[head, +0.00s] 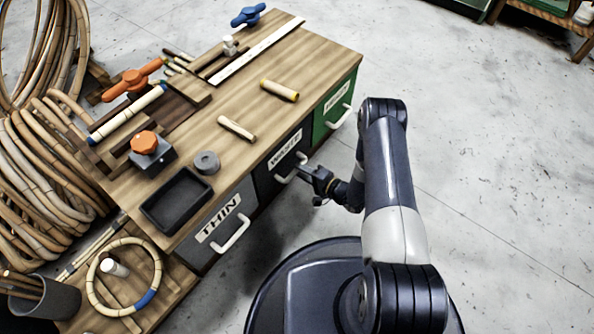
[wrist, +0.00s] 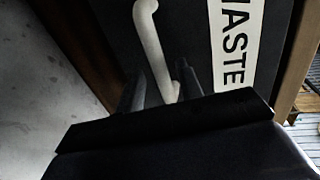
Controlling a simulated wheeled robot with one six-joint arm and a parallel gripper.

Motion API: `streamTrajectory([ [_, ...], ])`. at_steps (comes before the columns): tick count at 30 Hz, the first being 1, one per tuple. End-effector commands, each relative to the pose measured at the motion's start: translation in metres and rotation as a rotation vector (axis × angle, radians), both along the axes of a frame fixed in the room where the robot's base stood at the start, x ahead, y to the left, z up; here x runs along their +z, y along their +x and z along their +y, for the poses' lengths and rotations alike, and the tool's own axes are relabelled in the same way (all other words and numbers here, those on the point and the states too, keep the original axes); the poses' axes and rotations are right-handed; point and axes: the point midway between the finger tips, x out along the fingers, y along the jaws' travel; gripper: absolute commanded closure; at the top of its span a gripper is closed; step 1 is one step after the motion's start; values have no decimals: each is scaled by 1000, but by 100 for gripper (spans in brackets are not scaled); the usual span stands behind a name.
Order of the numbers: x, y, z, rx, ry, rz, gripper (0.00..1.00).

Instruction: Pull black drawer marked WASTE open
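The black drawer marked WASTE (head: 267,180) is in the middle of the bench front, between a grey drawer and a green one. It looks shut, its front in line with the others. Its white label shows in the head view and at the right of the wrist view (wrist: 232,45). Its pale handle (wrist: 152,45) runs down between my fingers in the wrist view. My gripper (head: 301,172) is at this handle, with one finger on each side of it. The fingertips (wrist: 161,88) are partly hidden by the gripper body, and I cannot tell whether they press on the handle.
The grey THIN drawer (head: 212,232) is left of it and the green drawer (head: 336,109) right of it, both shut. The bench top (head: 245,95) holds a black tray (head: 176,199), a grey ring and rattan pieces. The floor (head: 480,170) to the right is clear.

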Motion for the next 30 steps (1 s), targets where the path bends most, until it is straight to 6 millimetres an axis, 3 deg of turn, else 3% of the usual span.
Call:
streamTrajectory([
  [7, -6, 16, 21, 1, 0, -1, 65],
  [17, -6, 18, 23, -1, -1, 0, 65],
  [30, -6, 17, 22, -1, -1, 0, 100],
])
